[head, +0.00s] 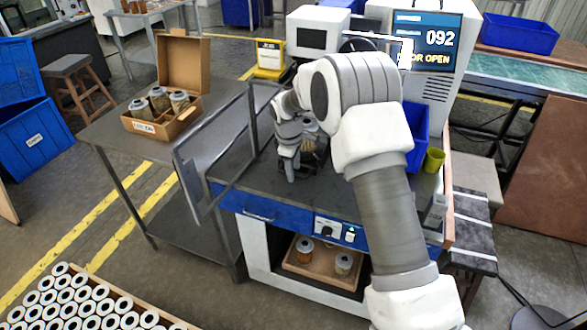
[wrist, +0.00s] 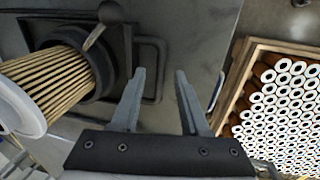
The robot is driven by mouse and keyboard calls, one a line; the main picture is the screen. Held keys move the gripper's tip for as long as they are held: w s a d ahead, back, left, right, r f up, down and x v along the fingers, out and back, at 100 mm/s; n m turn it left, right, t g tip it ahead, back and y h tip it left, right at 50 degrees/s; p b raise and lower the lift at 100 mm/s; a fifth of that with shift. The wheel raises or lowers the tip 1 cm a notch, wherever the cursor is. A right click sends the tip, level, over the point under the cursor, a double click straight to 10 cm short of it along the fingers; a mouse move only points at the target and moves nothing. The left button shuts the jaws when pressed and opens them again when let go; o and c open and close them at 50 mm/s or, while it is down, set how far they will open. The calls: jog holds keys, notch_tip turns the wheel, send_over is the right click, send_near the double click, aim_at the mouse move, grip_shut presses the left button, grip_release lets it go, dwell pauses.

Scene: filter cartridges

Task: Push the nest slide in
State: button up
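A pleated tan filter cartridge (wrist: 50,82) with a white end cap lies at the left of the wrist view, seated in a dark round nest (wrist: 104,72). A dark loop handle (wrist: 160,50) sticks out beside the nest. My gripper (wrist: 159,74) is open and empty, its two fingers spread just over the handle's end; I cannot tell whether they touch it. In the head view my gripper (head: 289,172) points down over the dark machine bed, and the cartridge (head: 318,146) is partly hidden behind my arm. How far out the slide stands is unclear.
A hinged door frame (head: 212,150) stands open left of the machine bed. The screen (head: 427,42) reads "092" and door open. A box of cartridges (head: 160,118) sits on the side table. A blue bin (head: 417,135) stands right.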

notch_tip(320, 180, up, 17)
jog(key=s+a+p, duration=0.1)
jog(key=s, duration=0.2)
dwell(0.4)
